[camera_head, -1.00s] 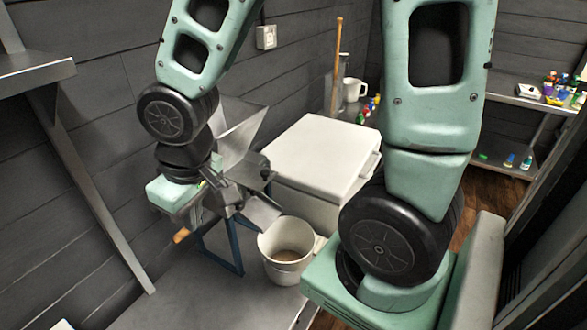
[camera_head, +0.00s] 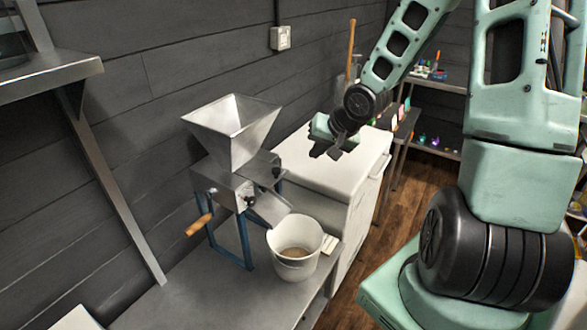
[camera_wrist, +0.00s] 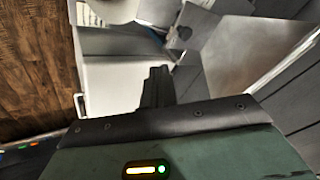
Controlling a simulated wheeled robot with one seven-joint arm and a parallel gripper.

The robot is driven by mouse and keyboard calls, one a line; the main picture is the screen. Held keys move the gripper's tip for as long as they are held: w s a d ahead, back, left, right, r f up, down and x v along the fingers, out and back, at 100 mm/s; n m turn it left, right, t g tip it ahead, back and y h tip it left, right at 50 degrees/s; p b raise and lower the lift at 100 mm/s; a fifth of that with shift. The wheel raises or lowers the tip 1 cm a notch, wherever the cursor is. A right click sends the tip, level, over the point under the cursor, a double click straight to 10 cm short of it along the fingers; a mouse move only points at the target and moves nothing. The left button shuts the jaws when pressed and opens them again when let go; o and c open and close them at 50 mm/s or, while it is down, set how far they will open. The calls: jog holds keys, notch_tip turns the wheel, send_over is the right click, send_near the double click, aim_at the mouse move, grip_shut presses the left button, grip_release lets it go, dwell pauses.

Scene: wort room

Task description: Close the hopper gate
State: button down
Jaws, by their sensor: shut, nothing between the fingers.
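The grain mill has a square, flared metal hopper (camera_head: 233,128) on top, a metal body on blue legs (camera_head: 245,240), a wooden crank handle (camera_head: 199,225) and a sloping chute (camera_head: 270,208). A flat grey plate (camera_head: 262,167) sticks out at the right below the hopper; I cannot tell for sure whether it is the gate. My gripper (camera_head: 327,151) is shut and empty, apart from the mill, to its right above the white chest. In the wrist view, my dark fingers (camera_wrist: 157,85) point toward the pale chest top, with the hopper (camera_wrist: 245,50) on the right.
A white bucket (camera_head: 295,268) with brownish contents stands under the chute on the metal bench (camera_head: 190,295). The white chest (camera_head: 345,170) stands behind it. A metal shelf (camera_head: 50,72) juts out at the left. Shelves with small coloured items line the back right; wooden floor (camera_head: 415,195) shows there.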

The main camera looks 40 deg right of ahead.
aim_at(269, 170)
jog(key=shift+w+a+f+b, duration=0.4)
jog(key=shift+w+a+f, duration=0.2)
jog(key=shift+w+f, duration=0.7)
jog(key=shift+w+a+f+b, duration=0.35)
jog(key=shift+w+a+f, duration=0.25)
jog(key=shift+w+f, duration=0.7)
jog(key=shift+w+a+f+b, duration=0.4)
jog(key=shift+w+a+f, duration=0.2)
jog(key=shift+w+f, duration=0.65)
jog(key=shift+s+f, duration=0.1)
jog(key=w, duration=0.1)
jog(key=w+a, duration=0.1)
jog(key=w, duration=0.2)
jog(key=shift+w+a, duration=0.1)
jog(key=shift+a, duration=0.15)
jog(key=shift+w+a, duration=0.15)
jog(key=shift+w, duration=0.15)
jog(key=shift+r, duration=0.2)
